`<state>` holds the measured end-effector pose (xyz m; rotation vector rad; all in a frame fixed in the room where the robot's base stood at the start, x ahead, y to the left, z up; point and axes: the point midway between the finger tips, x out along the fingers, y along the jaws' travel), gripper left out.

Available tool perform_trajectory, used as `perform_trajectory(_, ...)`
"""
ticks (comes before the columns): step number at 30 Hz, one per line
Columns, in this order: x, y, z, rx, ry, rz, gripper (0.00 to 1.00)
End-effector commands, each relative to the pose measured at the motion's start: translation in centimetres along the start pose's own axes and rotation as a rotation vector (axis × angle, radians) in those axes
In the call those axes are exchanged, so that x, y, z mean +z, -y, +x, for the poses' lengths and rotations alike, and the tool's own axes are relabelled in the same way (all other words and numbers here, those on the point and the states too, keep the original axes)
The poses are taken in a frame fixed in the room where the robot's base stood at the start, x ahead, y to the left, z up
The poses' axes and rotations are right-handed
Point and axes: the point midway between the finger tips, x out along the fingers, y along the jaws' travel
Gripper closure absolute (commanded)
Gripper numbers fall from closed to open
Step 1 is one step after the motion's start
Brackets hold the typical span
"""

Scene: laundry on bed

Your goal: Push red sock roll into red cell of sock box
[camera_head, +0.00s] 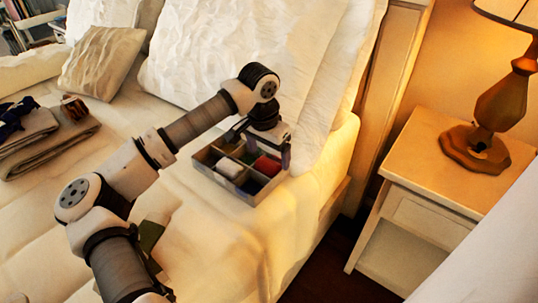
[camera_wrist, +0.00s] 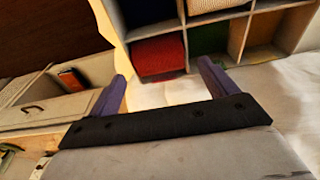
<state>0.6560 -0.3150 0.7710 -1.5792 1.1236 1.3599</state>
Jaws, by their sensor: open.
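The sock box (camera_head: 236,190) is a grey divided tray near the bed's edge by the pillows. The red sock roll (camera_head: 267,165) lies at one of its right-hand cells. In the wrist view the red sock roll (camera_wrist: 158,54) appears within a cell at the near row, beside a green-floored cell (camera_wrist: 209,40); how deep it sits I cannot tell. My gripper (camera_head: 259,150) is over the box, pointing down. In the wrist view my gripper (camera_wrist: 163,70) has its purple fingers spread apart and nothing between them, with the roll just beyond the tips.
A white sock roll (camera_head: 229,167) sits in another cell. Large pillows (camera_head: 230,50) stand behind the box. Folded clothes (camera_head: 45,140) lie at the left. A nightstand (camera_head: 455,165) with a lamp (camera_head: 490,125) stands right, past a gap beside the bed.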

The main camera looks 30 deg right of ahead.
Motion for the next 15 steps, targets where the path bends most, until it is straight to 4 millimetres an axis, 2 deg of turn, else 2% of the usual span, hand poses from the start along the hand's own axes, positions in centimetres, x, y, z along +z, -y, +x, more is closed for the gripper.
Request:
perform_trajectory(9, 0.0, 0.0, -7.3, -0.005, -0.001, 0.000, 0.15)
perform_trajectory(15, 0.0, 0.0, -10.8, -0.003, 0.000, 0.000, 0.15)
